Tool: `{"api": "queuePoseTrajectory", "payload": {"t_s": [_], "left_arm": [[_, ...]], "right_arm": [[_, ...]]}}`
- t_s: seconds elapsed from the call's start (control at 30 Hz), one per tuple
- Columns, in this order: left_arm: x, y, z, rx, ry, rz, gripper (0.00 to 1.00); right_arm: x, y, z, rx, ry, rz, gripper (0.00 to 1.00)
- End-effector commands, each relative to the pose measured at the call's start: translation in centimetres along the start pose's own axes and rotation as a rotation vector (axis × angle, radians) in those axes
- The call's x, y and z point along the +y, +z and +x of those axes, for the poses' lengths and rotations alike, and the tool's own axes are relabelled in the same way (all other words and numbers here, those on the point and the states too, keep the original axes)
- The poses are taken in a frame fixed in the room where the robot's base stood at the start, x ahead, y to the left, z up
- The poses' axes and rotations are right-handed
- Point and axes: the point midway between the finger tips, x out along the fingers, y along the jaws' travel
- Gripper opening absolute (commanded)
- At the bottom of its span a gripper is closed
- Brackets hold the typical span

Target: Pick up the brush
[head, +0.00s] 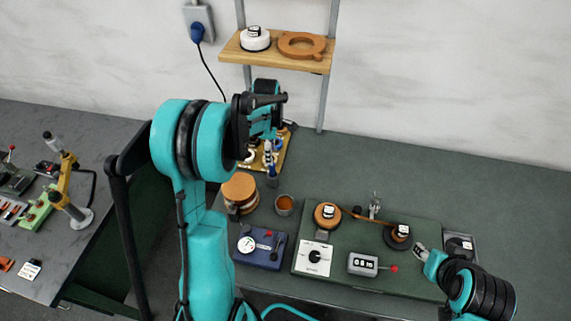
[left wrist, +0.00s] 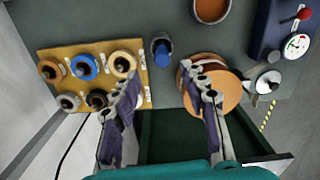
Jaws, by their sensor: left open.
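I cannot single out a brush for certain. A small upright blue-topped piece (left wrist: 162,52) in a dark holder, possibly the brush, stands between the spool board and the copper-coloured roll; it also shows in the head view (head: 272,172). My left gripper (left wrist: 168,92) is open and empty, its fingers spread below this piece in the left wrist view. In the head view the left gripper (head: 262,135) hangs over the board, its fingertips partly hidden. My right gripper (head: 422,252) is at the right end of the green plate; its jaws are too small to read.
The wooden board (left wrist: 88,48) holds several spools. A copper-coloured roll (head: 240,188), a cup (head: 285,205) and a blue dial box (head: 259,247) stand nearby. The green winding plate (head: 330,278) lies right. An open green drawer (left wrist: 180,125) juts from the bench edge.

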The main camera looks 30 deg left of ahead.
Motion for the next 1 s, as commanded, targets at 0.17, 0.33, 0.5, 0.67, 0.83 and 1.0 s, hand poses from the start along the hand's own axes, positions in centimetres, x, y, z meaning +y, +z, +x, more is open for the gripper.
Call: {"api": "queuePoseTrajectory", "payload": {"t_s": [0.17,0.33,0.5,0.67,0.83,1.0], "left_arm": [[0.2,-0.2,1.8,0.001,-0.011,-0.033,0.44],[0.1,-0.1,3.8,0.001,-0.010,-0.031,0.44],[-0.3,0.0,6.5,0.001,-0.009,-0.030,0.44],[-0.3,0.0,8.0,0.001,-0.009,-0.029,0.44],[-0.3,0.0,8.1,0.001,-0.008,-0.029,0.44],[-0.3,0.0,8.1,0.001,-0.008,-0.029,0.20]], "right_arm": [[0.0,0.1,0.1,0.000,0.000,0.000,0.40],[0.0,0.4,0.5,0.000,0.000,0.000,0.40],[0.0,0.7,0.9,0.000,0.000,0.000,0.40],[0.0,0.8,1.1,0.000,0.000,0.000,0.40],[0.0,0.8,1.1,0.000,0.000,0.000,0.40],[0.0,0.8,1.1,0.000,0.000,0.000,0.40]]}}
